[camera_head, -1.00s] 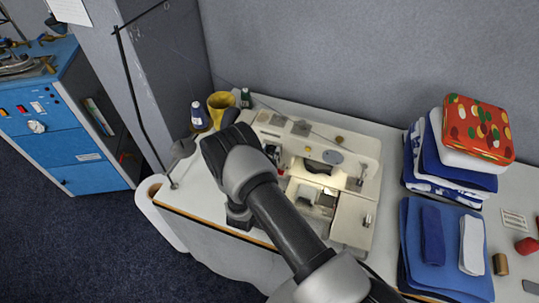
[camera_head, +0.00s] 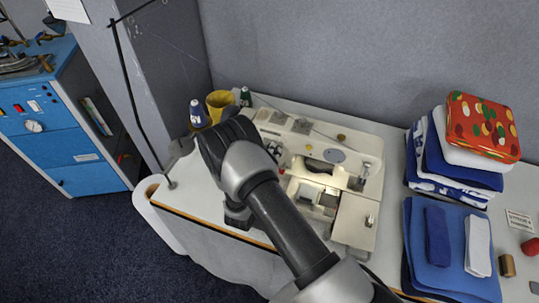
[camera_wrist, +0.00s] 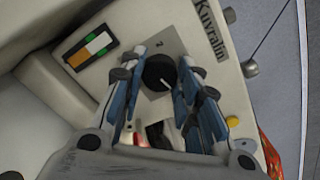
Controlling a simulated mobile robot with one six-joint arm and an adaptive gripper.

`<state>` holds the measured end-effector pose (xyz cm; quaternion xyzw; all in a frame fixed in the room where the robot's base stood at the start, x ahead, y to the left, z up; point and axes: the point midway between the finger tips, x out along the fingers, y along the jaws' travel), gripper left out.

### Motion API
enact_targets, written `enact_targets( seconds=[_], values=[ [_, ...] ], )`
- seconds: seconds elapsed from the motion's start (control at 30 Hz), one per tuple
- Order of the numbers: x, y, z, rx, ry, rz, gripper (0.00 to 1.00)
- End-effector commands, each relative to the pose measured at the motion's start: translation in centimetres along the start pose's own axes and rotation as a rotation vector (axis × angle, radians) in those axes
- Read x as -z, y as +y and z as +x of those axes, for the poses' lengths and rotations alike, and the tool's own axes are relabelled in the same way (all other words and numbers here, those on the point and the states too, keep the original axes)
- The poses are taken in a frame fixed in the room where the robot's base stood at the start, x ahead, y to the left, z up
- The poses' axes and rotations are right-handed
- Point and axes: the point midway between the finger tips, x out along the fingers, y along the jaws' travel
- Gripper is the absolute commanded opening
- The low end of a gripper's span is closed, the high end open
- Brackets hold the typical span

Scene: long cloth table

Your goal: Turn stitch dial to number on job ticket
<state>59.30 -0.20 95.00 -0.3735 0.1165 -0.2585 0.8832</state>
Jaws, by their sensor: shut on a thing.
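The cream sewing machine (camera_head: 357,222) stands on the table under my arm. In the wrist view its stitch dial (camera_wrist: 160,71) is a black round knob on a grey plate, with a small light mark; I cannot read the number. My gripper (camera_wrist: 157,75) is shut on the dial, with a blue finger on each side of it. In the head view my arm covers the dial and most of the gripper. A white printed card (camera_head: 519,219), perhaps the job ticket, lies at the right of the table; its text is too small to read.
Folded blue cloths (camera_head: 450,275) and a stack of fabric with a patterned red piece (camera_head: 483,127) lie right of the machine. A yellow cup (camera_head: 218,104) and thread cones (camera_head: 198,114) stand behind my wrist. A brown spool (camera_head: 507,266) is near the card.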

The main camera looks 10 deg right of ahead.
Motion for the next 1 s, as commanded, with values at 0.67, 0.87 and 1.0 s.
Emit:
enact_targets(
  seconds=[0.67, 0.87, 1.0],
  values=[
    [0.03, 0.02, -0.01, -0.001, 0.007, -0.292, 0.06],
    [0.03, 0.02, -0.01, -0.001, 0.007, -0.297, 0.06],
    [0.03, 0.01, -0.01, -0.001, 0.007, -0.296, 0.06]
  ],
)
